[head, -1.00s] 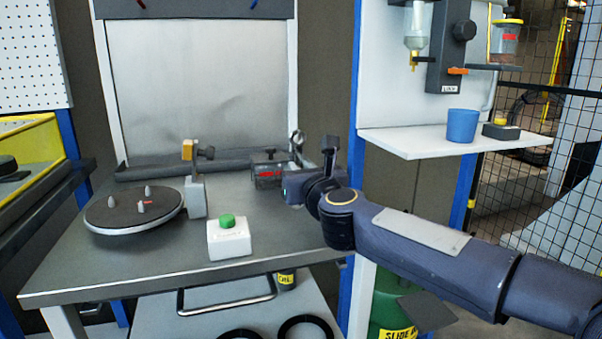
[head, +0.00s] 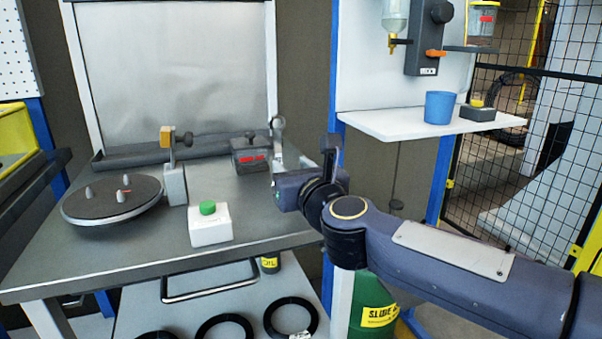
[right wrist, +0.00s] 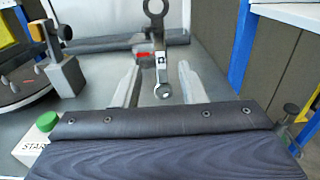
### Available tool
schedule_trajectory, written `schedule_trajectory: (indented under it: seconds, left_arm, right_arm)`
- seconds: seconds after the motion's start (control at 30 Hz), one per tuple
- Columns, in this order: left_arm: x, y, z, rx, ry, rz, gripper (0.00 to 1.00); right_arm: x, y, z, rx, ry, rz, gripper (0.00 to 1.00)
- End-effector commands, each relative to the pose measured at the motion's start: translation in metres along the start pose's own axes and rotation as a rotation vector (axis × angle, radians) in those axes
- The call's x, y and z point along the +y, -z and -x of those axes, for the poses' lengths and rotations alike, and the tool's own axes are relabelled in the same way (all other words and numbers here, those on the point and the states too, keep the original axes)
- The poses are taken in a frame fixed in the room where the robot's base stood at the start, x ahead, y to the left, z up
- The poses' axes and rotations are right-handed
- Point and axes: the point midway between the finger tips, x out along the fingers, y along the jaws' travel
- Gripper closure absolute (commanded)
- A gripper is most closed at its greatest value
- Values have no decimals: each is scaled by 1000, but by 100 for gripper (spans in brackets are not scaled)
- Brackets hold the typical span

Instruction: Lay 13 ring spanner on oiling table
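A grey ring spanner (head: 278,124) stands upright beside a dark box with a red label (head: 250,156) at the back right of the grey worktable. In the right wrist view the spanner (right wrist: 161,58) shows a ring at each end and a small light label, too small to read. My right gripper (right wrist: 157,78) is open. The lower ring appears between its two fingers, with gaps on both sides. In the head view my right gripper (head: 282,185) is seen from behind, near the table's right edge. A white shelf (head: 400,124) under a dispenser (head: 424,38) is at right. My left gripper is out of view.
On the grey worktable (head: 120,258) are a round turntable with pegs (head: 112,200), an upright clamp post (head: 174,180) and a green-button box (head: 210,225). A blue cup (head: 439,107) and a small button box (head: 477,113) occupy the white shelf; its left part is bare.

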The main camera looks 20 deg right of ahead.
Motion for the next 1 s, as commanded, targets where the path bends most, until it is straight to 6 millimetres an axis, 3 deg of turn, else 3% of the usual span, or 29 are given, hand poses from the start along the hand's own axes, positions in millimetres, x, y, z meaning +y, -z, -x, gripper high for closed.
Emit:
schedule_trajectory:
  seconds: [0.2, 0.47, 0.57, 0.67, 0.77, 0.9, 1.0]
  left_arm:
    - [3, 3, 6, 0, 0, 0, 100]
    - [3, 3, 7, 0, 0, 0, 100]
    - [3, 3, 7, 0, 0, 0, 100]
    - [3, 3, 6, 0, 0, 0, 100]
    - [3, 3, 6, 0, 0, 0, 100]
    - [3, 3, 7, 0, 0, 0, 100]
    - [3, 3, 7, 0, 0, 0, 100]
  right_arm:
    - [0, -2, 34, -1, -1, 1, 62]
    - [0, 0, 44, 0, -4, 12, 62]
    - [1, 3, 51, -9, -48, 148, 62]
    - [4, 19, 70, -22, -161, 496, 62]
    - [10, 60, 104, -31, -342, 1003, 62]
    - [8, 147, 169, -44, -691, 1695, 62]
    - [-2, 205, 217, -73, -973, 2043, 62]
